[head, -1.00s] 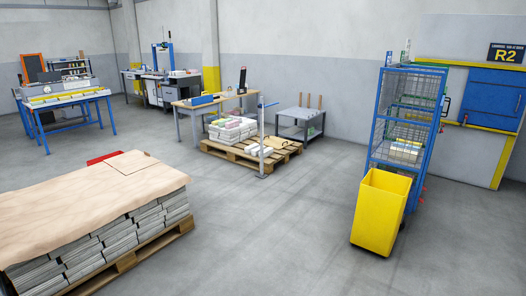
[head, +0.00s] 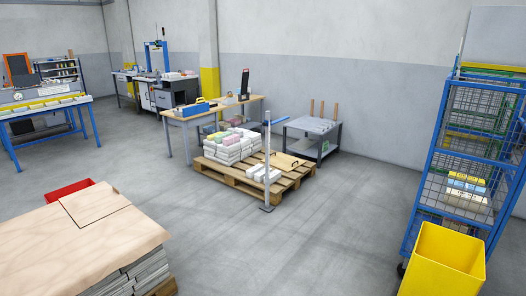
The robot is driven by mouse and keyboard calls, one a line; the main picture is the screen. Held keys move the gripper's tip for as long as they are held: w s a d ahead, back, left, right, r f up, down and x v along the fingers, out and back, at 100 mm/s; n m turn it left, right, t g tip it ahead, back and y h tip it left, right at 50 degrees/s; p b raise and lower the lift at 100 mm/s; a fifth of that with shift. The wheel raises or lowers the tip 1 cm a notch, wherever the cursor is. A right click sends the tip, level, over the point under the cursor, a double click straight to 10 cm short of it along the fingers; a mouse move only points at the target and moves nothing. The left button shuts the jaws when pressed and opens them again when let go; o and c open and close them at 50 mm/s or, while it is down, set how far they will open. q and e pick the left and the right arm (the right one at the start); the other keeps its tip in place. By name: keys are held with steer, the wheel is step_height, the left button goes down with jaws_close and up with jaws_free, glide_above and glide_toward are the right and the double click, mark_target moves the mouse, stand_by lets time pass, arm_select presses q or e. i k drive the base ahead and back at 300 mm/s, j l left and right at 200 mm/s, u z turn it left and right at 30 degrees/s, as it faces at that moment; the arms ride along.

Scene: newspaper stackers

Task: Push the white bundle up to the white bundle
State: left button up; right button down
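Several white bundles (head: 228,150), some with coloured tops, are stacked on the left part of a wooden pallet (head: 215,178) in the middle of the head view. A smaller group of white bundles (head: 264,174) lies on the pallet's front right part, apart from the stack. A grey upright post (head: 268,150) stands in front of the pallet and partly hides this group. I cannot tell which two white bundles are meant. Neither of my grippers is in view.
A covered paper stack (head: 60,245) fills the lower left, with a red bin (head: 70,189) behind it. A yellow bin (head: 445,262) and a blue mesh cart (head: 455,160) stand at right. A wooden bench (head: 222,108) and grey table (head: 310,125) are behind the pallet. The central floor is clear.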

mark_target(275, 175)
steer(key=i, duration=4.6)
steer(key=i+z, duration=0.1)
steer(key=i, duration=0.65)
steer(key=i+j, duration=0.15)
steer(key=i, duration=0.65)
steer(key=l+z, duration=0.05)
